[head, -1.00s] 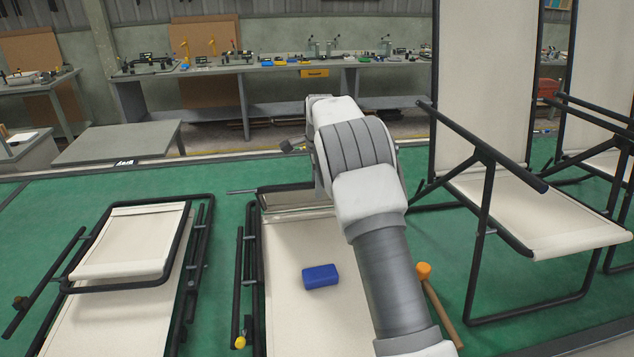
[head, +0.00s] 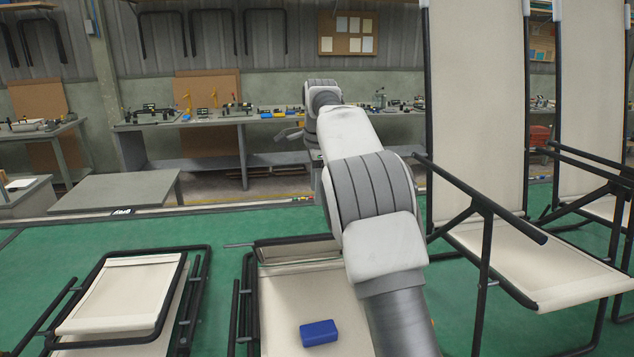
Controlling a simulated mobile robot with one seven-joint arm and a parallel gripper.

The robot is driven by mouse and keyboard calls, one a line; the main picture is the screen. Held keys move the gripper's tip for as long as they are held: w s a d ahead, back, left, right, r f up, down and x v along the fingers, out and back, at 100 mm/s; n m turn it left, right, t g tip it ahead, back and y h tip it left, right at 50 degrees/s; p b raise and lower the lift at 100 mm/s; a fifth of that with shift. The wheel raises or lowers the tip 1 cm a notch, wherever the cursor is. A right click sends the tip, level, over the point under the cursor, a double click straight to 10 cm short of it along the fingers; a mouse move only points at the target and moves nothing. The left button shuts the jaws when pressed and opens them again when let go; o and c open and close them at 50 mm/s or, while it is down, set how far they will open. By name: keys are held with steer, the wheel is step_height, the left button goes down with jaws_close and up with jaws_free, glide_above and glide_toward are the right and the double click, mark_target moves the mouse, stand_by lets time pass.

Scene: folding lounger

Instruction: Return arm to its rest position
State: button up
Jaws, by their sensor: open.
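My arm reaches up from the bottom right of the centre and away, over a folded lounger (head: 283,290). My gripper (head: 288,134) shows only in part at the far end, as a small grey piece left of the wrist. It is open, and I see nothing held in it. The rest of the gripper is hidden behind the wrist. A blue block (head: 319,333) lies on the cream fabric of the folded lounger, below and apart from the gripper.
Another folded lounger (head: 125,295) lies at left on the green floor (head: 215,277). An unfolded lounger (head: 478,110) stands close at right, with another (head: 592,100) beyond. A low grey table (head: 115,190) and a long workbench (head: 215,122) are behind.

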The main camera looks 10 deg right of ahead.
steer(key=shift+s+r, duration=0.15)
steer(key=shift+r, duration=0.6)
steer(key=s+d+r+n+t, duration=0.1)
steer(key=s+r+n, duration=0.3)
steer(key=s, duration=0.6)
steer(key=s+d+r+n+t, duration=0.1)
steer(key=s+r+n, duration=0.25)
steer(key=s, duration=0.55)
steer(key=s+f+n, duration=0.5)
steer(key=s, duration=0.6)
steer(key=s+a+f+n+t+b, duration=0.1)
steer(key=s+f+n, duration=0.4)
steer(key=s, duration=0.7)
steer(key=shift+a+f, duration=0.15)
steer(key=shift+f, duration=0.45)
